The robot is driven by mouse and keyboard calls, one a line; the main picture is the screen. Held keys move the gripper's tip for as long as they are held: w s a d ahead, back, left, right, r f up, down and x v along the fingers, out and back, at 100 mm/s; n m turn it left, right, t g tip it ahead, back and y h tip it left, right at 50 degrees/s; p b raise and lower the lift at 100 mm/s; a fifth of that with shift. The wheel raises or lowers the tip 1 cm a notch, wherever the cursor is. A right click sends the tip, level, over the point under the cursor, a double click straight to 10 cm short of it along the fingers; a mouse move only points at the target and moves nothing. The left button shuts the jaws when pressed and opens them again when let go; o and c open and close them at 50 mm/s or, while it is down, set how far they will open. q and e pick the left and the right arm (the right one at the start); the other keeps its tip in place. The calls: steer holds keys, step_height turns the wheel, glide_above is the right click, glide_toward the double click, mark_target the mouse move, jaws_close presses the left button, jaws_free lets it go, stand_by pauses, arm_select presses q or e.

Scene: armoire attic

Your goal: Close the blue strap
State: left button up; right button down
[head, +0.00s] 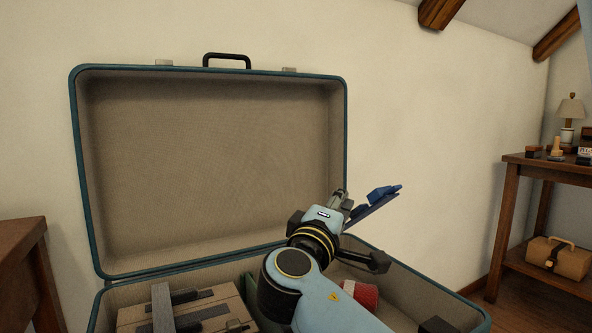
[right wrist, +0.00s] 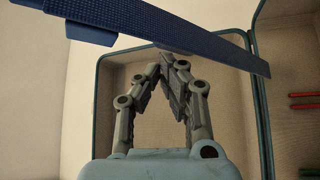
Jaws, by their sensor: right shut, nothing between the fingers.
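The blue strap (head: 372,208) sticks up at a slant above the right side of the open suitcase (head: 83,180) in the head view. It has a raised blue piece at its upper end. In the right wrist view the strap (right wrist: 200,32) crosses the top as a broad textured band. My right gripper (head: 338,199) is shut and empty, close beside the strap. In the right wrist view its fingertips (right wrist: 167,62) meet just below the band; I cannot tell whether they touch it. My arm hides part of the suitcase's base. My left gripper is not in view.
The suitcase lid (head: 210,165) stands open against the wall. A box-like item (head: 137,315) and a red item (head: 360,293) lie in the base. A wooden table (head: 25,265) stands at left, and a shelf (head: 515,165) with small objects stands at right.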

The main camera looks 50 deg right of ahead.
mark_target(353, 214)
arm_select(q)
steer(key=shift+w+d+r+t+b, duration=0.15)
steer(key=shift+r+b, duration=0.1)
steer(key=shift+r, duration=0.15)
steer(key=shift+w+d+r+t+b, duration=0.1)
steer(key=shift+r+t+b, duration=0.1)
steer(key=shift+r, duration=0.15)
arm_select(e)
steer(key=shift+s+a+f, duration=0.25)
steer(key=shift+s+f, duration=0.45)
steer(key=shift+f, duration=0.1)
steer(key=shift+s+a+f, duration=0.2)
steer(key=shift+s+f, duration=0.5)
steer(key=shift+f, duration=0.05)
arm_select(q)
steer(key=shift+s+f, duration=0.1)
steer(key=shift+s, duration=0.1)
arm_select(e)
steer(key=shift+r, duration=0.1)
